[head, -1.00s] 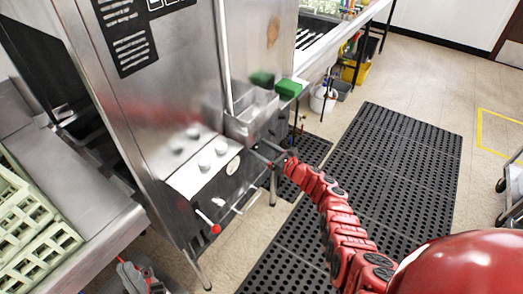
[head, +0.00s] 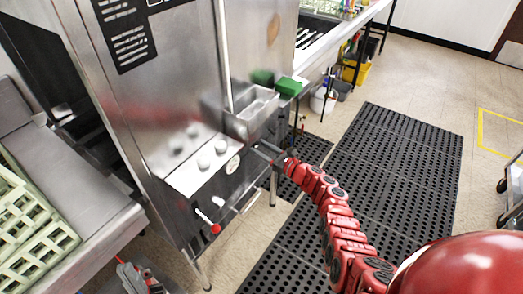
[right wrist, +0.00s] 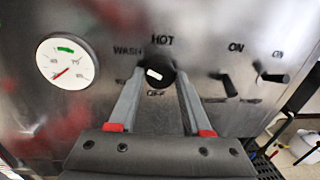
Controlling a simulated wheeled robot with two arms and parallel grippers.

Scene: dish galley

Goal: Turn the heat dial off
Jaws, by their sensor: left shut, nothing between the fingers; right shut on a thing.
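The heat dial (right wrist: 157,84) is a round black knob with a white mark on the machine's steel front, in the right wrist view. Words around it read WASH, HOT above and OFF below. Its white mark lies nearly level, tilted a little; which end points is unclear. My right gripper (right wrist: 159,78) has a finger on each side of the dial and is shut on it. In the head view my right gripper (head: 266,151) is against the machine front, and the dial cannot be made out there. My left gripper (head: 138,280) is shut and empty at the lower left.
A round gauge (right wrist: 68,62) is left of the dial; two black switches (right wrist: 228,84) marked ON are right. A red-knobbed lever (head: 215,228) sticks out below the panel. A green rack (head: 40,245) rests on the left counter. Black mats (head: 395,150) cover open floor.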

